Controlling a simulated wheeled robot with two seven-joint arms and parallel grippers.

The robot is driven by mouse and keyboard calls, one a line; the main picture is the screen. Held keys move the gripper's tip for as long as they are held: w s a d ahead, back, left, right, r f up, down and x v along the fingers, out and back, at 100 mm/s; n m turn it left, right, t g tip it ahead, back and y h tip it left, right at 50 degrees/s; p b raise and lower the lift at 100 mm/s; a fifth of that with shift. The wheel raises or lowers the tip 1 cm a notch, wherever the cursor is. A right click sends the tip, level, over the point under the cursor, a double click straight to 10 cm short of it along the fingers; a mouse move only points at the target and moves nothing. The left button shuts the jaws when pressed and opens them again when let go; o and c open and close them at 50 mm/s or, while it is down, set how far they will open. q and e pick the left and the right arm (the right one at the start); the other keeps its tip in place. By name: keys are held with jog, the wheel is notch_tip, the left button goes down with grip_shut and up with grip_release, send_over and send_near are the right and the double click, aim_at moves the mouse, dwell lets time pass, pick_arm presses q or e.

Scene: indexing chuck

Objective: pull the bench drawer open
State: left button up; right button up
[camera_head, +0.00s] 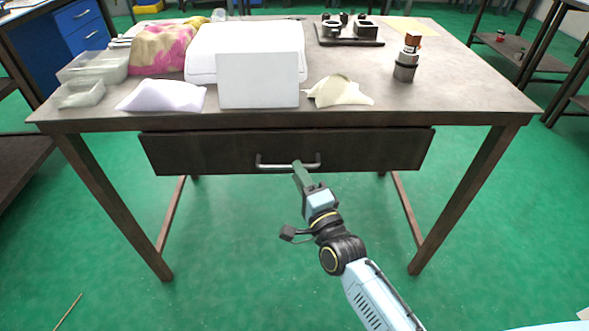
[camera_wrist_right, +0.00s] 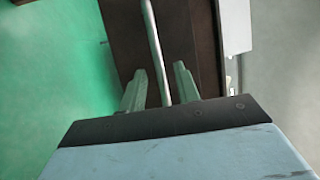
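The bench drawer (camera_head: 215,153) is a dark brown front under the bench top, with a metal bar handle (camera_head: 270,166) at its middle. I see no clear gap showing it pulled out. My right gripper (camera_head: 298,168) is at the right half of the handle. In the right wrist view, the handle bar (camera_wrist_right: 154,45) runs between the two green fingers of my right gripper (camera_wrist_right: 160,85). The fingers stand apart, with a gap on each side of the bar. The drawer front (camera_wrist_right: 122,35) lies beyond them. My left gripper is not in view.
The bench top (camera_head: 330,105) holds a white box (camera_head: 258,80), cloths, clear trays (camera_head: 92,67), a dark fixture plate (camera_head: 349,40) and a metal cylindrical part (camera_head: 405,70). Bench legs stand left and right. The green floor before the drawer is clear apart from my right arm.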

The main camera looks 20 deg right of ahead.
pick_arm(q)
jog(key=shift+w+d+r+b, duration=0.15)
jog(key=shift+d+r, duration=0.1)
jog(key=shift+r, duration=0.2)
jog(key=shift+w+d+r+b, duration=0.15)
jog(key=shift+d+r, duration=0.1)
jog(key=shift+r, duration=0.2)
pick_arm(e)
jog(key=shift+x, duration=1.65)
grip_shut()
